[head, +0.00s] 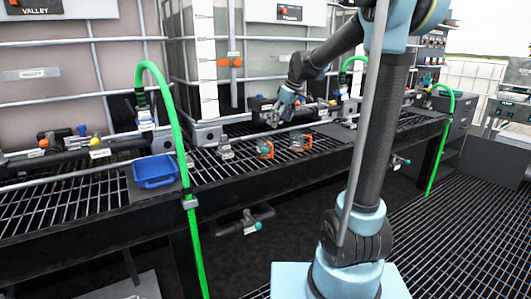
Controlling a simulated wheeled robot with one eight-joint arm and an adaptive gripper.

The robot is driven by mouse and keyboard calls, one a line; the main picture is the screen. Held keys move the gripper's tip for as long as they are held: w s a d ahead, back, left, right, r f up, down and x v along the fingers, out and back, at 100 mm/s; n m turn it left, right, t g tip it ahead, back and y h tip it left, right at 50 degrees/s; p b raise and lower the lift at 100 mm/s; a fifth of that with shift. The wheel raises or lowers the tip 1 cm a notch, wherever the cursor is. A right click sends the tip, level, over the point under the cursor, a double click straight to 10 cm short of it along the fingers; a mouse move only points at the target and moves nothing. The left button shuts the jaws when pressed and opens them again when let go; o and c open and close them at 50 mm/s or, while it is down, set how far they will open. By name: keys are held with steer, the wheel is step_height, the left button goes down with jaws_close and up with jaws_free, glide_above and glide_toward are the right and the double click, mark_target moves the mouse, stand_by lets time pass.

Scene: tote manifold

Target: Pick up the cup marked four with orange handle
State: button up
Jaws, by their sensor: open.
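Two clear cups with orange handles stand close together on the black grated shelf (215,175). One is the left cup (264,150) and the other is the right cup (300,143). Any number on either cup is too small to read. My gripper (278,117) hangs above and behind them, in front of the tank, and points downward. It is open and apart from both cups. Its fingers are small in this view.
A blue bin (155,171) sits on the shelf to the left. Green hoses (188,190) rise at the shelf's front edge. Pipes and valves (95,147) run along the back, below large caged tanks (105,65).

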mark_target(267, 148)
steer(key=x, duration=1.7)
steer(key=shift+w+a+f, duration=0.1)
steer(key=shift+w+a, duration=0.15)
steer(key=shift+w, duration=0.05)
steer(key=c, duration=1.4)
